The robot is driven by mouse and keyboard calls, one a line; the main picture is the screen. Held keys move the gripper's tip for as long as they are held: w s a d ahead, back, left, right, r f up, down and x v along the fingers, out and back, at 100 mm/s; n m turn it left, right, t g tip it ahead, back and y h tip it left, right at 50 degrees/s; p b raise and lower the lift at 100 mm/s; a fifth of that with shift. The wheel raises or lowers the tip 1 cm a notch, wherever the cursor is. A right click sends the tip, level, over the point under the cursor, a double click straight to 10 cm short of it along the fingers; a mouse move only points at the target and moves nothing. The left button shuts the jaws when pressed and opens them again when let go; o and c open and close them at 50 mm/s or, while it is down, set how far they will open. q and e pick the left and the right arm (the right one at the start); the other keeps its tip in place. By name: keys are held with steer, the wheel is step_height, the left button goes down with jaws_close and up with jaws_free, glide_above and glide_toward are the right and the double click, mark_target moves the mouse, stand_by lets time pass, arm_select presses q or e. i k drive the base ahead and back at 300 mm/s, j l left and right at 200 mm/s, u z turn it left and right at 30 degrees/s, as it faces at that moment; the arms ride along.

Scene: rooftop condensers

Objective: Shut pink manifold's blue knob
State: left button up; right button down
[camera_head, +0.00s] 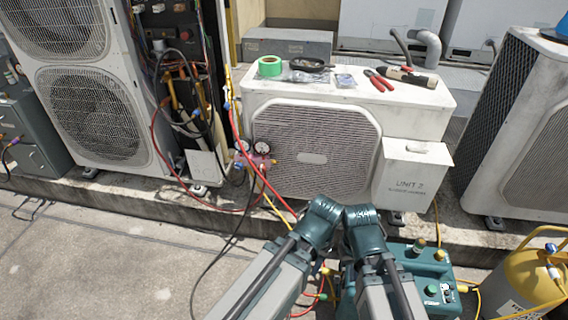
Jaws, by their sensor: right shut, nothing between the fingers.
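The pink manifold (262,161) hangs on hoses at the left front of the Unit 2 condenser, with two round gauges (261,148) above it. Its small blue knob (239,164) appears on its left side, too small to read how far it is turned. My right gripper (361,214) is shut and empty, low in front of the condenser, to the right of and nearer than the manifold. My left gripper (322,211) is beside it, close to it, also apart from the manifold. Its fingers cannot be made out.
The Unit 2 condenser (420,120) carries green tape (269,66), red-handled pliers (378,80) and other tools on top. Red, yellow and black hoses run around the manifold. A teal pump (425,265) and yellow cylinder (535,278) stand at right. Pavement at left is mostly clear.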

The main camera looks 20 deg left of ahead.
mark_target(239, 166)
steer(key=j+z, duration=0.7)
steer(key=k+j+z, duration=0.15)
steer(key=j+z, duration=0.15)
steer(key=k+j+z, duration=0.1)
steer(key=j, duration=0.3)
steer(key=k+j+z, duration=0.1)
steer(key=j, duration=0.35)
steer(key=k+j+z, duration=0.1)
steer(key=k+j, duration=0.15)
steer(key=j, duration=0.15)
steer(key=k+j+z, duration=0.1)
steer(key=j, duration=0.25)
steer(key=k+j+z, duration=0.15)
steer(key=j, duration=0.25)
steer(key=k+j+z, duration=0.1)
steer(key=k+j, duration=0.4)
steer(key=j, duration=0.15)
steer(key=k+j, duration=0.2)
steer(key=j, duration=0.15)
steer(key=k+j, duration=0.45)
steer(key=j, duration=0.25)
